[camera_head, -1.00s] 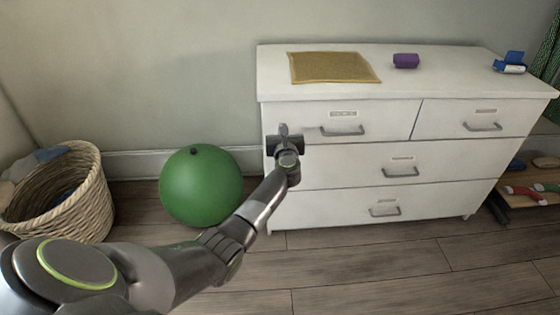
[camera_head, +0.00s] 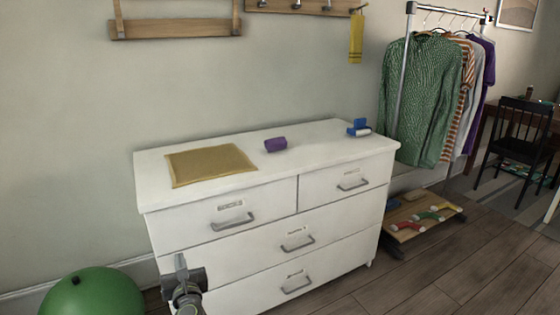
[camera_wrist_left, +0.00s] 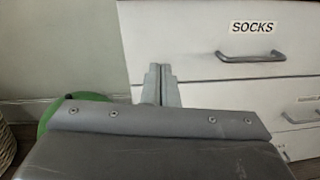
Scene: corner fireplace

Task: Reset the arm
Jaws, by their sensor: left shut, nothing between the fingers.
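My left gripper (camera_head: 181,265) shows at the bottom of the head view, in front of the left side of the white dresser (camera_head: 330,225). In the left wrist view its two fingers (camera_wrist_left: 161,80) are together with nothing between them. They point toward the dresser's left edge, near a drawer labelled SOCKS (camera_wrist_left: 240,40). All drawers of the dresser look closed. My right gripper is not in view.
A yellow mat (camera_head: 210,164), a purple object (camera_head: 276,145) and a blue and white object (camera_head: 359,128) lie on the dresser. A green ball (camera_head: 95,295) is at lower left. Wooden floor is clear at lower right.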

